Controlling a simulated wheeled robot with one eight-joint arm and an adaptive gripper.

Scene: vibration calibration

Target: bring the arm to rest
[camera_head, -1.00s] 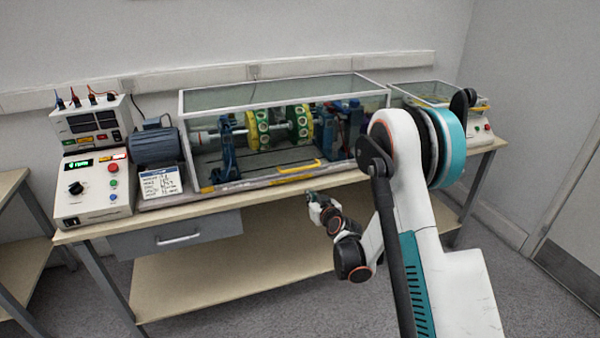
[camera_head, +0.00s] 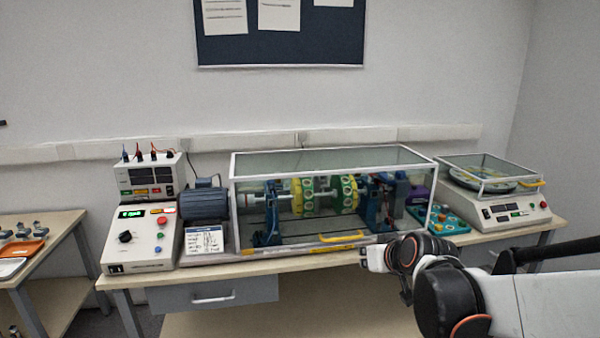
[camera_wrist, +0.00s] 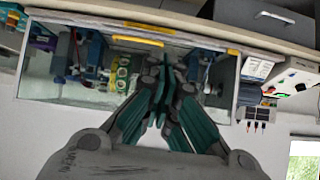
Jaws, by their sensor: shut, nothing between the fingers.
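My arm enters the head view from the right edge, its dark joints and pale link in front of the bench's right half. Its far end is near the front edge of the glass-covered rig (camera_head: 330,242); the fingers cannot be made out there. In the wrist view my gripper (camera_wrist: 163,92) has its green and dark fingers together, with nothing between them. The rig shows upside down behind the fingers in the wrist view, apart from them as far as I can tell.
On the bench (camera_head: 330,262) stand a control box (camera_head: 140,240) with a stacked display unit, a motor (camera_head: 204,203), a label card (camera_head: 204,241) and a second covered machine (camera_head: 495,205). A side table (camera_head: 55,245) with an orange tray is at left. A notice board (camera_head: 280,45) hangs above.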

